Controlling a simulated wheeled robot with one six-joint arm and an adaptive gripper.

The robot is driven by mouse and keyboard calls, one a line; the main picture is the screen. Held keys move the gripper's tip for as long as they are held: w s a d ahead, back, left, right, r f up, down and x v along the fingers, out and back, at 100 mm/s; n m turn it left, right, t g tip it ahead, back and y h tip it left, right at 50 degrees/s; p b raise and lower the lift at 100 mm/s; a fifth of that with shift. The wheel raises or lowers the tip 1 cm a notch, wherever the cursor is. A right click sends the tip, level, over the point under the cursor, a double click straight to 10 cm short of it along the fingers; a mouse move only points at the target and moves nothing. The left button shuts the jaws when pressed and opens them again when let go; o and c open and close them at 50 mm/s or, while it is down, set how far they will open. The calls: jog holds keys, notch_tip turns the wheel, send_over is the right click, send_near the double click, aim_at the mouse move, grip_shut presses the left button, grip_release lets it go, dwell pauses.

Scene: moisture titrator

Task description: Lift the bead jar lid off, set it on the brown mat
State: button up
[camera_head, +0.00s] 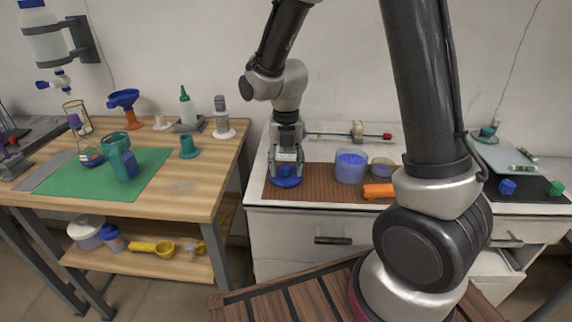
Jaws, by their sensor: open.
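The bead jar (350,167) is a clear tub of blue beads on the brown mat (325,190), and its top is uncovered. A round blue lid (286,180) lies on the left part of the mat. My gripper (287,167) points straight down over this lid, with its fingers spread and open. The fingertips are right at the lid's upper side. I cannot tell whether they still touch it.
A smaller purple-rimmed tub (382,167) and an orange object (378,191) stand right of the jar. A rod with a red end (386,136) lies behind. The wooden bench (215,180) at left holds a green mat and glassware.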

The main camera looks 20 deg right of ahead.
jog(key=shift+r, duration=0.15)
jog(key=shift+r, duration=3.85)
notch_tip(320, 180, up, 12)
